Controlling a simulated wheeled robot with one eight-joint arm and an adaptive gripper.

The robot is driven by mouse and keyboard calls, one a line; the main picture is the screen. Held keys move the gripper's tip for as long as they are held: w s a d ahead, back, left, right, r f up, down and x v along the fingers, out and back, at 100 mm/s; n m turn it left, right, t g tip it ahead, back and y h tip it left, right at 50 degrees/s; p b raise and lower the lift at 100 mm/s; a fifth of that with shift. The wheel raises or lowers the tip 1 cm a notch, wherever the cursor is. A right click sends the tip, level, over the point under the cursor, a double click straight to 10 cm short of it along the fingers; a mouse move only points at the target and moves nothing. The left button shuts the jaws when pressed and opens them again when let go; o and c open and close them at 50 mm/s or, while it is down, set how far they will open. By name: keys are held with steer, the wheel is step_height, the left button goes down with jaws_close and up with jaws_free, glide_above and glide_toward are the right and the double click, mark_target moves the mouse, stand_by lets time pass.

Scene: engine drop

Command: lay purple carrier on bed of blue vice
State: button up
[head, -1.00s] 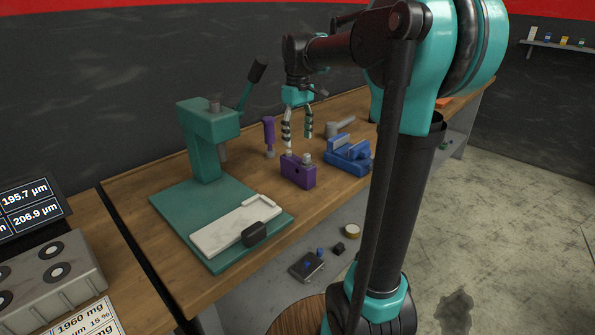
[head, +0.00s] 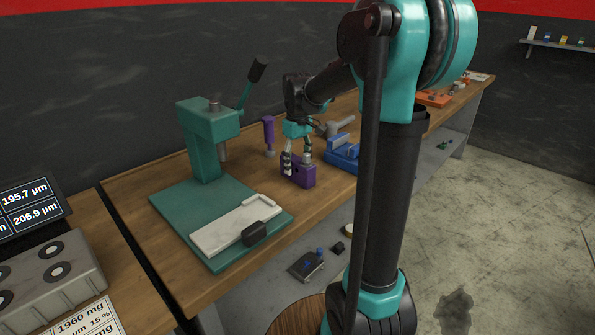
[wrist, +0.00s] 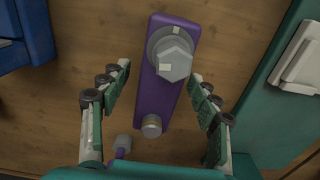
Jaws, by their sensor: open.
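The purple carrier (head: 298,174) stands on the wooden bench, right of the green press. In the wrist view the carrier (wrist: 158,98) is a long purple block with a grey hex-headed part and a smaller round metal piece on top. My gripper (head: 297,157) is just above the carrier, pointing down. In the wrist view my open gripper (wrist: 161,88) has one finger on each side of the carrier, with gaps between. The blue vice (head: 342,154) stands just right of the carrier, partly hidden by my arm; a blue corner of it (wrist: 22,35) shows in the wrist view.
The green press (head: 205,140) with a pale plate (head: 225,228) on its base fills the bench's left part. A purple-handled tool (head: 268,133) stands behind the carrier. A grey tool (head: 340,126) lies behind the vice. Bench wood is clear in front of the carrier.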

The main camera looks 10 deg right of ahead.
jaws_close()
stand_by(0.3)
steer(key=shift+r, duration=0.15)
